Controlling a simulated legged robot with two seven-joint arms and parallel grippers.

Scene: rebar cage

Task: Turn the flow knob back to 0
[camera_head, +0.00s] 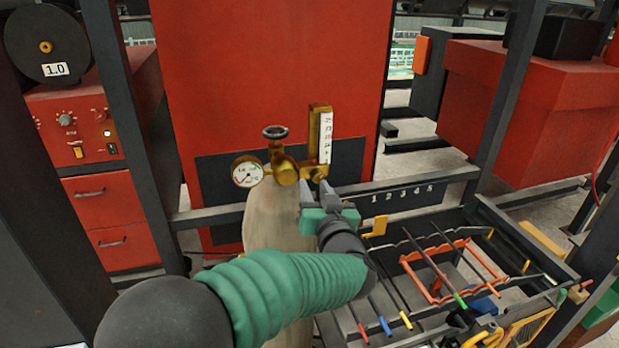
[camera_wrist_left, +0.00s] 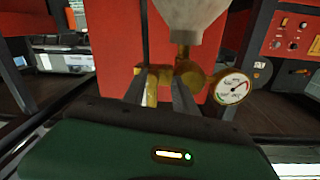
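A brass regulator (camera_head: 286,174) sits on top of a pale gas cylinder (camera_head: 270,222), with a round dial gauge (camera_head: 247,172) on its left. On its right stands an upright brass flow meter (camera_head: 320,135) with a white scale. The small brass flow knob (camera_head: 319,173) is at the meter's foot. My left gripper (camera_head: 322,188) is open, its fingertips just below and at the two sides of the knob. In the left wrist view the picture is inverted; the brass meter part (camera_wrist_left: 152,88) shows between the spread fingers (camera_wrist_left: 158,92). Contact cannot be told. My right gripper is out of view.
A dark valve wheel (camera_head: 275,132) tops the regulator. A red welding machine (camera_head: 75,125) with a wire spool (camera_head: 47,45) stands left. A rack with numbered slots (camera_head: 402,195) and a bin of coloured rods (camera_head: 440,270) are at right. Dark frame posts stand on both sides.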

